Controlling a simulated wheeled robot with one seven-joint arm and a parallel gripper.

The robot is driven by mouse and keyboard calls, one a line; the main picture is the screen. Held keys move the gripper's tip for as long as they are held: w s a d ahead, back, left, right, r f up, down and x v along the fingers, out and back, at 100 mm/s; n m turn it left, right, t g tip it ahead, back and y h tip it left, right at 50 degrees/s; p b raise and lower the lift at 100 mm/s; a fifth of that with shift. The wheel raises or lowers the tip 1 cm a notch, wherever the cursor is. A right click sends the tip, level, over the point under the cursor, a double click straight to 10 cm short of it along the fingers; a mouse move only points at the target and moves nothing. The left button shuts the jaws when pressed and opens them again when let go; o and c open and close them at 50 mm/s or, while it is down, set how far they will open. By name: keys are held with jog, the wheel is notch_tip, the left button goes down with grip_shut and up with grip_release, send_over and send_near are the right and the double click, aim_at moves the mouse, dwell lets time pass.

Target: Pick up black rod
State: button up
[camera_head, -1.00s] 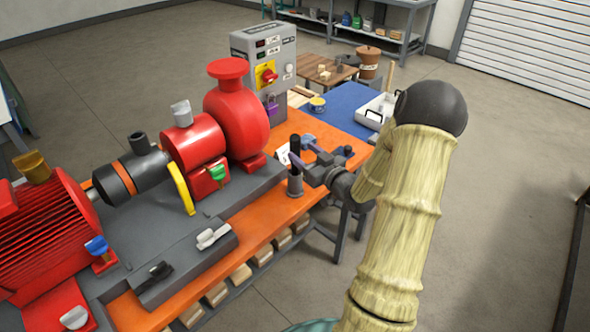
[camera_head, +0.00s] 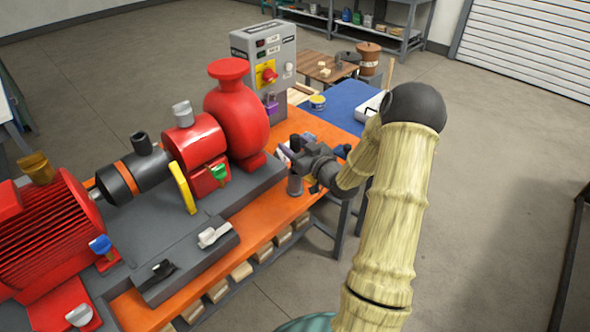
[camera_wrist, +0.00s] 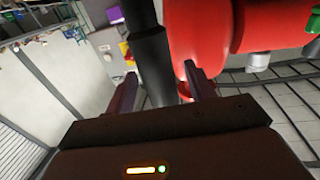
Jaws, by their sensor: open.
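The rod's lower end is hidden in this view.
The red pump (camera_head: 238,115) stands close to the left of the rod. The grey control box (camera_head: 266,62) with a purple padlock is behind. A blue mat (camera_head: 347,104) lies at the bench's far end. Open floor is on the right.

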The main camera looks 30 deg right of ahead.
jog(key=shift+c, duration=0.4)
grip_shut()
jog(key=shift+r, duration=0.15)
notch_tip(320, 180, up, 18)
dwell(0.4)
dwell(0.5)
